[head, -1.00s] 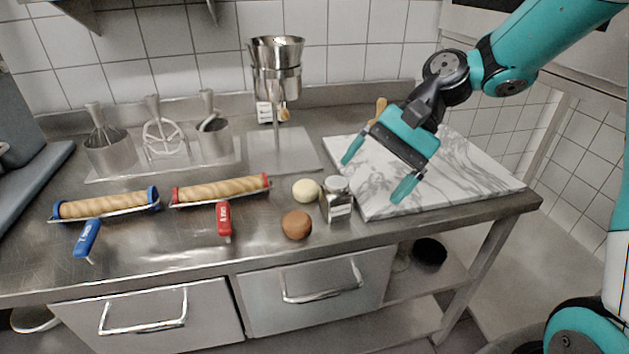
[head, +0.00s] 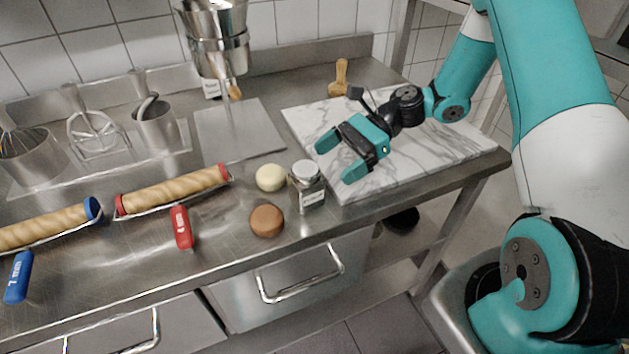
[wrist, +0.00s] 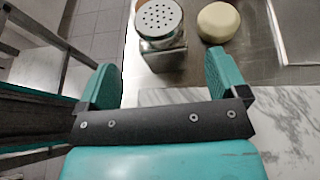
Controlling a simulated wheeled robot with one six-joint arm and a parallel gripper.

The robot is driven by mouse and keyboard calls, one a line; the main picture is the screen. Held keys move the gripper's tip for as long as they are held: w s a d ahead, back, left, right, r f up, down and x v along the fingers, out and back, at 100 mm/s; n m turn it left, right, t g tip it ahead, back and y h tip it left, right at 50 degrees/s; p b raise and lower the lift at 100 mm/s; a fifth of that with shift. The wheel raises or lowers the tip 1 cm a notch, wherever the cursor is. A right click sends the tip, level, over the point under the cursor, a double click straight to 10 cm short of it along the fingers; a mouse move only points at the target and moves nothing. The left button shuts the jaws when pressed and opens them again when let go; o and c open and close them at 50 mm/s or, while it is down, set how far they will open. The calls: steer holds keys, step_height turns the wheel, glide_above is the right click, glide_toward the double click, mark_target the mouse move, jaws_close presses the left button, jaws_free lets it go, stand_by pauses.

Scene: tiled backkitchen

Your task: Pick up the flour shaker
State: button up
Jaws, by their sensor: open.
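The flour shaker (head: 309,188) is a small squarish jar with a silver lid and a label. It stands upright on the steel counter, by the left front corner of the marble board. In the wrist view the shaker (wrist: 160,27) shows its perforated round lid, ahead of and roughly between my two fingertips. My gripper (head: 337,158) is open and empty, above the board's left part, just right of the shaker and apart from it. In the wrist view its teal fingers (wrist: 162,78) are spread wide.
A pale dough ball (head: 270,177) and a brown ball (head: 267,220) sit close left of the shaker. The marble board (head: 440,150) lies under my gripper. Rolling pins with red (head: 170,190) and blue (head: 45,228) ends lie further left. The counter's front edge is near the shaker.

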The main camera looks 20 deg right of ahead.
mark_target(293, 191)
steer(key=x, duration=0.4)
steer(key=p+x, duration=0.1)
steer(key=x, duration=0.2)
steer(key=shift+w+a+f+p, duration=0.15)
steer(key=shift+a+f+p, duration=0.1)
steer(key=shift+f+p, duration=0.1)
steer(key=shift+c, duration=0.4)
steer(key=c, duration=1)
